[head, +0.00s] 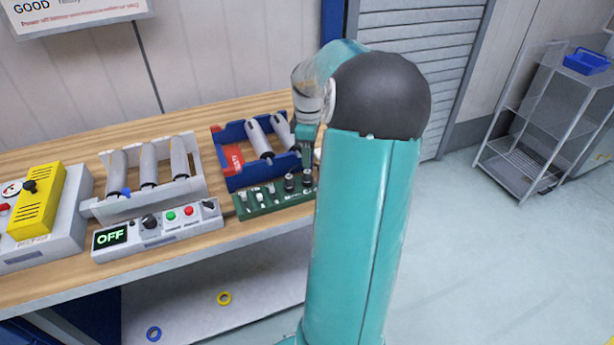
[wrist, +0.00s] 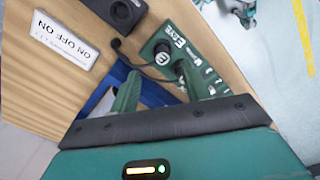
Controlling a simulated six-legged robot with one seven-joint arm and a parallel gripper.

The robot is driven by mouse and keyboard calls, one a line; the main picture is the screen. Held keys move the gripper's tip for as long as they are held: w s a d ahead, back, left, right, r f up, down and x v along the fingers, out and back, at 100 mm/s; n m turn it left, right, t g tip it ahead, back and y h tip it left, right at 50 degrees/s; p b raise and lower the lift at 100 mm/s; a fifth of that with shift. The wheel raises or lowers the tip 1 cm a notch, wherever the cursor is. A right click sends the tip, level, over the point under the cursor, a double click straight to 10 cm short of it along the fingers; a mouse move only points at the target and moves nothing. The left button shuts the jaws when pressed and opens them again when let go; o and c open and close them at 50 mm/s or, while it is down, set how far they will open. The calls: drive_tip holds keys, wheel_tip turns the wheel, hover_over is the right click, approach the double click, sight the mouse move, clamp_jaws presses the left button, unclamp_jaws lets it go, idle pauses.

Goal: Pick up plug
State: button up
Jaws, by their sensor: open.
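A green board (head: 275,197) lies on the wooden bench, with small white and black fittings along it; its near right end is hidden behind my arm. In the wrist view the green board (wrist: 207,55) shows white lettering and a dark round plug-like piece (wrist: 162,50), with a thin black cable running near it. I cannot tell for sure which fitting is the plug. My gripper (wrist: 161,88) is open, its two green fingers apart and pointing at the board's edge. Nothing shows held between them.
A blue rack (head: 235,178) with grey cylinders stands behind the board. A control box (head: 160,234) reading OFF is to its left, with a white rack (head: 150,195) behind. A yellow-topped box (head: 37,203) is at far left. Floor at right is clear before a wire shelf (head: 525,165).

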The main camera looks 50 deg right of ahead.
sight(308, 171)
drive_tip(key=f, duration=0.6)
drive_tip(key=shift+a+f, duration=0.2)
clamp_jaws()
drive_tip(key=shift+r, duration=0.1)
